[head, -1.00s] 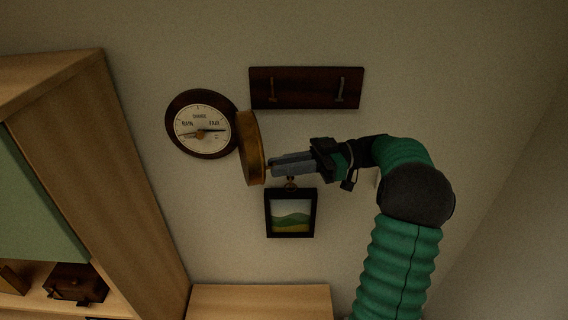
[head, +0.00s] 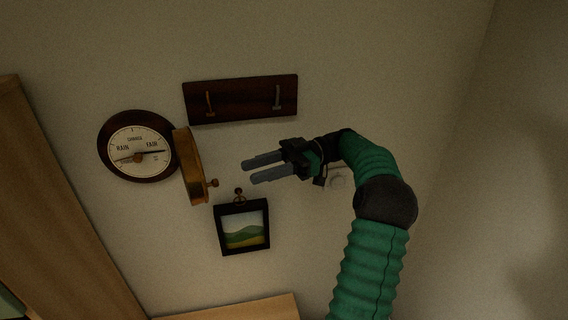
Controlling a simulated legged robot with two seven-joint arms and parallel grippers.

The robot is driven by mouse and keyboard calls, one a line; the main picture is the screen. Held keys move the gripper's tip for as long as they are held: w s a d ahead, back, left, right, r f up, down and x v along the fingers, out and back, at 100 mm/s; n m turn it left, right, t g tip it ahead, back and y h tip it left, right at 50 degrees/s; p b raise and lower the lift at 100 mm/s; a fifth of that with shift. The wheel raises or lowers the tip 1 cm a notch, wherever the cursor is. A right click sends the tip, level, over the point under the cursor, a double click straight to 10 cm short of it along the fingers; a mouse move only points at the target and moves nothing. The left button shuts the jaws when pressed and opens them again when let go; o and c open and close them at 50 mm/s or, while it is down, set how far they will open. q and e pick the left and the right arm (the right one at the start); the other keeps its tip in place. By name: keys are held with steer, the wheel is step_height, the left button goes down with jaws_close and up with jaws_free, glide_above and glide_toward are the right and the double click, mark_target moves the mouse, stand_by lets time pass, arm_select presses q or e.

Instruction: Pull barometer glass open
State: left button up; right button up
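The round barometer (head: 137,147) hangs on the wall at the left, with a dark wooden rim and a white dial reading RAIN, CHANGE, FAIR. Its brass-framed glass (head: 190,166) is swung out on the right side and stands nearly edge-on to me. A small brass knob (head: 213,183) sticks out from the glass frame. My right gripper (head: 248,171) is to the right of the knob, apart from it, with its two fingers parted and nothing between them. My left gripper is not in view.
A dark hook board (head: 241,98) is on the wall above my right gripper. A small framed landscape picture (head: 243,228) hangs below it. A wooden cabinet (head: 60,220) stands at the left. A wooden top (head: 235,309) shows at the bottom. The wall at right is clear.

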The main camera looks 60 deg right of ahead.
steer(key=p+v, duration=0.1)
steer(key=v, duration=0.7)
steer(key=shift+s+d+p, duration=0.2)
steer(key=shift+d+p, duration=0.15)
steer(key=shift+a, duration=0.2)
